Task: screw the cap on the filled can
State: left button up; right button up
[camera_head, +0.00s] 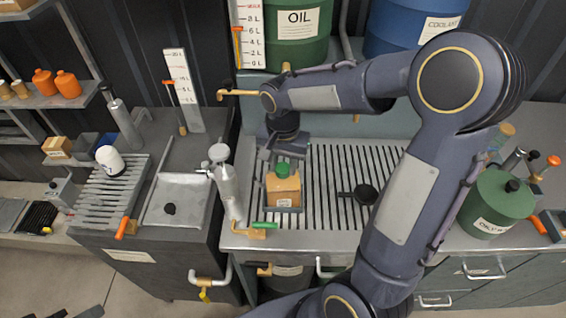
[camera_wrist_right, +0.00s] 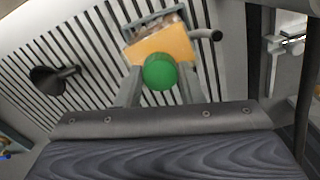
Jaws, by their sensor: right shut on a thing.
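The tan can (camera_head: 283,188) stands upright on the slatted grate (camera_head: 325,200). Its green cap (camera_head: 282,170) sits at the top of the can, over the spout. My right gripper (camera_head: 283,152) reaches down behind the can and is shut on the cap. In the right wrist view the green cap (camera_wrist_right: 160,71) lies between the two fingers, against the can (camera_wrist_right: 160,46). How far the cap is threaded cannot be seen. My left gripper is not in view.
A black funnel (camera_head: 365,194) lies on the grate right of the can. A grey hand pump (camera_head: 224,180) and a green-handled tap (camera_head: 265,225) are close on the left. A green oily-waste can (camera_head: 494,205) stands at right. The oil drum (camera_head: 297,35) is behind.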

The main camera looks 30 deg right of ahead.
jog(key=shift+f+b, duration=0.6)
jog(key=shift+f, duration=0.1)
dwell(1.6)
jog(key=shift+m+b, duration=0.35)
jog(key=shift+m, duration=1.95)
jog(key=shift+m, duration=0.8)
jog(key=m, duration=0.3)
